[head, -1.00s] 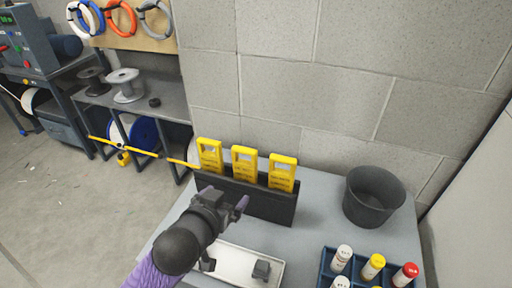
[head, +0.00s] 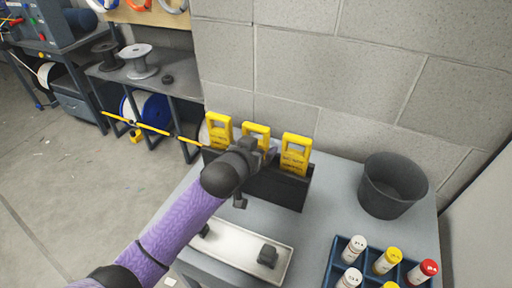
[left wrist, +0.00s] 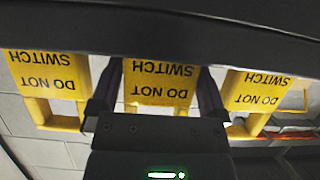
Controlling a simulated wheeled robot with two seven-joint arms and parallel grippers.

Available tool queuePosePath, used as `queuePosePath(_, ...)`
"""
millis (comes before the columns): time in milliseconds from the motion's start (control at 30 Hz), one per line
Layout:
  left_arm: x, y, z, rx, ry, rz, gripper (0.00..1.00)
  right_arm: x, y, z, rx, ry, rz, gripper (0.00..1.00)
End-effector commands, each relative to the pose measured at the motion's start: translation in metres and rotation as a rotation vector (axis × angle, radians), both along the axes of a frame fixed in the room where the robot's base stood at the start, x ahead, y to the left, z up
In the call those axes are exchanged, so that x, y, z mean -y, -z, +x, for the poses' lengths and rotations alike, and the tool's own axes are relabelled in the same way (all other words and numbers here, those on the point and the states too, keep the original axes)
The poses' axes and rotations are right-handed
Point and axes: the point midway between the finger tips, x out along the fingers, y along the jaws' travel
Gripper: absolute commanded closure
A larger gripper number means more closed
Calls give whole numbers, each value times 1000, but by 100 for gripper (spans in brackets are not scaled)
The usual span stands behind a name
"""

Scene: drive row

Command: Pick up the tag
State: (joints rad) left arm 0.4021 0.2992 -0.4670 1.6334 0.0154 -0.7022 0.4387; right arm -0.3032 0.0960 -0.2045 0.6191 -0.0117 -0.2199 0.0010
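Three yellow tags with "DO NOT SWITCH" lettering stand upright in a row in a black holder (head: 285,190): a left tag (head: 219,128), a middle tag (head: 256,131) and a right tag (head: 295,152). My left gripper (head: 262,150) is at the middle tag and hides its lower part in the head view. In the left wrist view the tags appear upside down. There the open fingers of my left gripper (left wrist: 158,88) lie on either side of the middle tag (left wrist: 160,92), with gaps visible on both sides. My right gripper is not in view.
A white tray (head: 220,247) with a small dark block (head: 268,255) lies in front of the holder. A dark bin (head: 392,188) stands right, behind a blue rack (head: 338,258) of capped bottles. A block wall (head: 330,80) closes the back.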

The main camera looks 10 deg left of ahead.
Motion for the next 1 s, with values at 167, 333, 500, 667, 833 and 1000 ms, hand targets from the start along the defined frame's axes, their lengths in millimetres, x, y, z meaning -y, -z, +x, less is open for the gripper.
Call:
queuePosePath(167, 0, 0, 0, 0, 0, 0, 44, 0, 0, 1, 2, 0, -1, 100)
queuePosePath(333, 0, 0, 0, 0, 0, 0, 72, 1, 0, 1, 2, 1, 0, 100)
queuePosePath(500, 0, -2, 0, 1, -1, 1, 72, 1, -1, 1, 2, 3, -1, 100)
queuePosePath(667, 0, -40, 0, 7, 0, -1, 72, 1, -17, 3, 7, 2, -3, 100)
queuePosePath(833, 0, -83, 0, 5, -1, -1, 72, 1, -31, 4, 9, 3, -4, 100)
queuePosePath(1000, -1, -81, -15, -6, -12, -4, 72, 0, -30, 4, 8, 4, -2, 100)
